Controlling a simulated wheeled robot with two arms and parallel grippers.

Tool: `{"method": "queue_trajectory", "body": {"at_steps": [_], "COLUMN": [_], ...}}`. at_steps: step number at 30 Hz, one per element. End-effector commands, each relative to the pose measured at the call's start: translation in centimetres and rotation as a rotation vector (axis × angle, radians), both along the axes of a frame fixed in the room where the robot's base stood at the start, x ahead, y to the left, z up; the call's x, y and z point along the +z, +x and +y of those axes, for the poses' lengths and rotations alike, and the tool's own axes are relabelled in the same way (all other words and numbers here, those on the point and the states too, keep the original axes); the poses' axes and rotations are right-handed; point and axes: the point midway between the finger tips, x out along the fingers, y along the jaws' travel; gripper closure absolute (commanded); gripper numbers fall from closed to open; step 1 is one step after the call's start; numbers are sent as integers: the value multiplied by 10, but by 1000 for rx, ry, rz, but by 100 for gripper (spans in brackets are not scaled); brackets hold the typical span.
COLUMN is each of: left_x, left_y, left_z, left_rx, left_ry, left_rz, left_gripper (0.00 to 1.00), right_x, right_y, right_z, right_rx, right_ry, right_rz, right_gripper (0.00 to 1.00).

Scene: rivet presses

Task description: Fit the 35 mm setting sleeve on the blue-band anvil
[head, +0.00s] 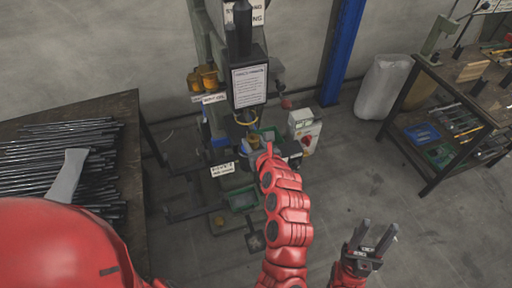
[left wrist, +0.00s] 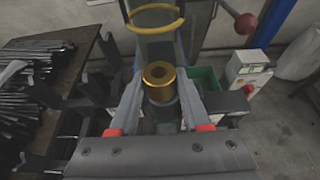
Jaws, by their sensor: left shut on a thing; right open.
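In the left wrist view a brass-coloured sleeve (left wrist: 158,74) with a dark hole in its top stands upright between the fingers of my left gripper (left wrist: 160,88). The gripper is shut on it. A dark grey cylindrical part shows directly below the brass; I cannot tell whether it is the sleeve's lower part or an anvil under it. No blue band can be made out for sure. My right gripper (head: 372,243) is open and empty above the floor.
The press (head: 239,50) carries a notice; its yellow ring (left wrist: 155,18) hangs above the sleeve. A control box (head: 304,128) with a red button stands at its right. A table of dark rods (head: 130,110) is at left, a workbench (head: 455,85) at right.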

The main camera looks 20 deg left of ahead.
Motion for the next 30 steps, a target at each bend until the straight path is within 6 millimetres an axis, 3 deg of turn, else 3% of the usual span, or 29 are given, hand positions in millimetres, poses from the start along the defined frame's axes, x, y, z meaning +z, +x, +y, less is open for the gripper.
{"method": "queue_trajectory", "body": {"at_steps": [27, 30], "left_x": [0, -9], "left_y": [51, 50], "left_z": [36, 35], "left_rx": [3, 1], "left_ry": [0, 0], "left_rz": [-5, -3], "left_gripper": [100, 100], "right_x": [-26, -35], "right_y": [0, 0], "right_z": [0, 0], "right_rx": [0, 0], "right_ry": [0, 0], "right_rz": [0, 0], "right_gripper": [50, 50]}}
